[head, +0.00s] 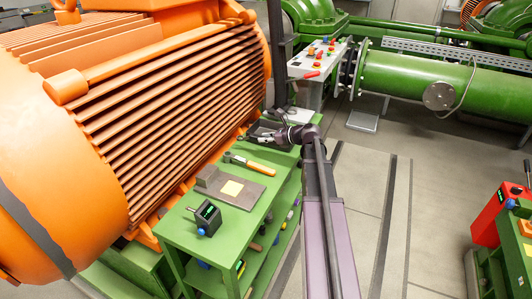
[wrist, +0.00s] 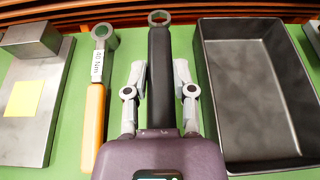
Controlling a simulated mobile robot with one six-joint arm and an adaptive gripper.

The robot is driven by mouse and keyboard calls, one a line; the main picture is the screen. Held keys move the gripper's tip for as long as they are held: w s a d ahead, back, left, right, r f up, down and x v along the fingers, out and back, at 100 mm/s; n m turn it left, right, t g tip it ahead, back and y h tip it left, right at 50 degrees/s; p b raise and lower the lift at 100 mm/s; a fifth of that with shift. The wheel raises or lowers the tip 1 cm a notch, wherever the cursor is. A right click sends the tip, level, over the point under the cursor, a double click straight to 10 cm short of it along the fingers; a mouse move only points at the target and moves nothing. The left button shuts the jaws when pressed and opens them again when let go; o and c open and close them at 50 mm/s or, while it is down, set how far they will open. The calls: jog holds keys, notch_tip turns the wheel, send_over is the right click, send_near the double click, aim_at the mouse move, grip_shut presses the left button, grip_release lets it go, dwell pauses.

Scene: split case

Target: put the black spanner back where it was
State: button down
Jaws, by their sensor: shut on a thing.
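The black spanner (wrist: 159,60) points away from me in the middle of the wrist view, its ring end at the top. My gripper (wrist: 161,78) is shut on its handle, one finger on each side. The near end of the handle is hidden by my gripper body. I cannot tell whether the spanner touches the green bench top or hangs just above it. In the head view my gripper (head: 278,134) is small, over the far end of the green bench (head: 218,222), and the spanner cannot be made out there.
An orange-handled spanner with a white label (wrist: 96,100) lies to the left. A black open tray (wrist: 256,158), empty, is close on the right. A grey metal block with a yellow note (wrist: 42,130) lies further left. The large orange motor (head: 150,110) borders the bench.

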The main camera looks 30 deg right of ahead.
jog(key=shift+f, duration=0.45)
jog(key=shift+f+b, duration=1.85)
jog(key=shift+b, duration=0.25)
jog(key=shift+f, duration=0.1)
jog(key=shift+c, duration=2.2)
grip_release()
